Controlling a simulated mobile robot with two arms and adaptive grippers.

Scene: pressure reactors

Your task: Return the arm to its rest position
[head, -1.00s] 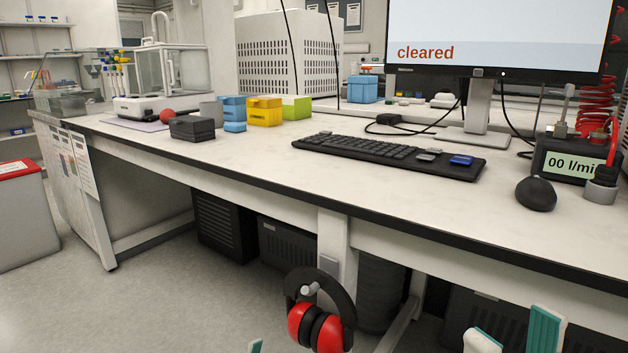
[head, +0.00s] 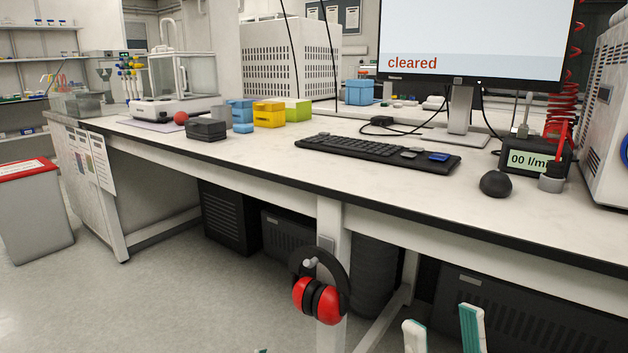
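My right gripper (head: 444,333) shows at the bottom edge, right of the middle. Its two fingers with teal pads stand apart, and nothing shows between them. It is in front of the bench, below the tabletop edge and apart from it in the picture. The rest of the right arm is out of view. A small teal tip, likely of my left gripper (head: 261,351), just shows at the bottom edge. The rest of it is cut off, so its opening is hidden.
The bench (head: 250,160) spans the view, with a keyboard (head: 375,152), monitor (head: 470,35) and flow meter (head: 530,160) on it. Red ear defenders (head: 320,300) hang at its front, near the grippers. A red-lidded bin (head: 35,225) stands left. Floor at lower left is clear.

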